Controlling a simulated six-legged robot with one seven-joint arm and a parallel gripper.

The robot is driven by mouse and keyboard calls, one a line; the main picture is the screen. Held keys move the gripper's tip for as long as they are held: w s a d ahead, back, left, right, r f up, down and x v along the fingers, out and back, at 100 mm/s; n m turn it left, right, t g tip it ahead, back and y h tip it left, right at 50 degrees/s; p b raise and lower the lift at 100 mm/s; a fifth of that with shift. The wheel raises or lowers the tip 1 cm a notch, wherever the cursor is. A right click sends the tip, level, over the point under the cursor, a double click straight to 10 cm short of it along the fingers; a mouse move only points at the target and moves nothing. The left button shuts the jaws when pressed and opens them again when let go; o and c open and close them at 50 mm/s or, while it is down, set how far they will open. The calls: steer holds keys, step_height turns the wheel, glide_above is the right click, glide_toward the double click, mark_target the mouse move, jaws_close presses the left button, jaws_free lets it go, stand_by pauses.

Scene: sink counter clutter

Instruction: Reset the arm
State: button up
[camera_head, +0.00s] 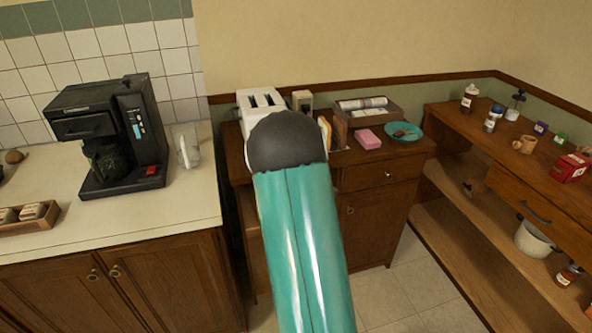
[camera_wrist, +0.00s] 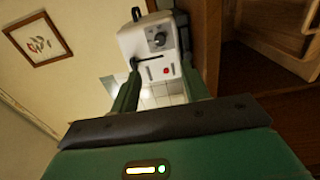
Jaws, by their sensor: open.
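My gripper (camera_wrist: 160,62) is open, with its two green fingers spread apart in the wrist view. I see nothing held between them. Beyond the fingers, the wrist view shows a white toaster (camera_wrist: 152,42) with a dial and a red button. I cannot tell whether a finger touches it. In the head view my teal arm with a dark rounded joint rises through the middle and hides my gripper. The toaster (camera_head: 258,99) shows just behind that dark joint, its lower part hidden.
A coffee maker (camera_head: 113,138) and a glass jug (camera_head: 187,147) stand on the left counter (camera_head: 150,221). Right of my arm are a pink block (camera_head: 367,139), a teal dish (camera_head: 409,137) and a tray (camera_head: 391,112). Shelves (camera_head: 448,233) hold jars and a pot (camera_head: 533,240). Tiled floor (camera_head: 400,291) shows between them.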

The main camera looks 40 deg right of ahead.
stand_by(0.5)
steer(key=s+a+r+m+g+y, duration=0.15)
steer(key=a+r+m, duration=0.35)
steer(key=a, duration=0.6)
steer(key=s+a+r+m+g+y, duration=0.1)
steer(key=a+r+m+g+y, duration=0.2)
steer(key=a+r, duration=0.6)
steer(key=s+a+m+g+y, duration=0.4)
steer(key=s+a+g, duration=0.1)
steer(key=s+a, duration=1.6)
steer(key=shift+a+f+g, duration=0.2)
steer(key=shift+f+g, duration=0.1)
steer(key=shift+g, duration=0.05)
steer(key=shift+c, duration=1.1)
steer(key=shift+d, duration=0.1)
steer(key=shift+d, duration=0.15)
